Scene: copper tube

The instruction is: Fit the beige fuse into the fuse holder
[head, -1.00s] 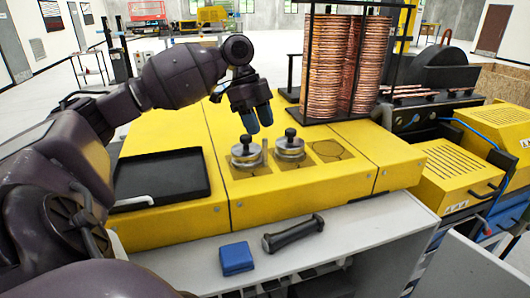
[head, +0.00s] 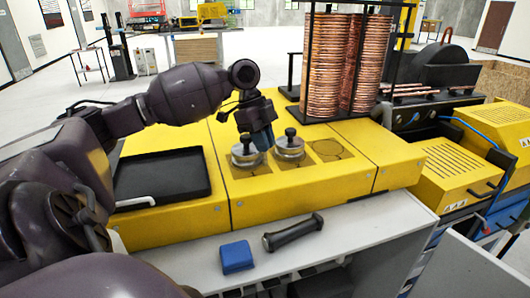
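My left gripper (head: 263,140) reaches down with its blue fingertips between two round silver weights with black knobs, the left one (head: 246,155) and the right one (head: 289,147). The fingertips overlap in this view, so I cannot tell whether they are open or shut, or whether they hold anything. They cover the spot between the two weights. I cannot make out a beige fuse or a fuse holder for certain. My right gripper is out of view.
The weights sit on a yellow machine top (head: 225,185). A black tray (head: 162,178) lies to the left. Copper tube coils (head: 325,65) stand in a black frame behind. A blue box (head: 236,257) and a black handled tool (head: 293,233) lie on the grey front ledge (head: 350,228).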

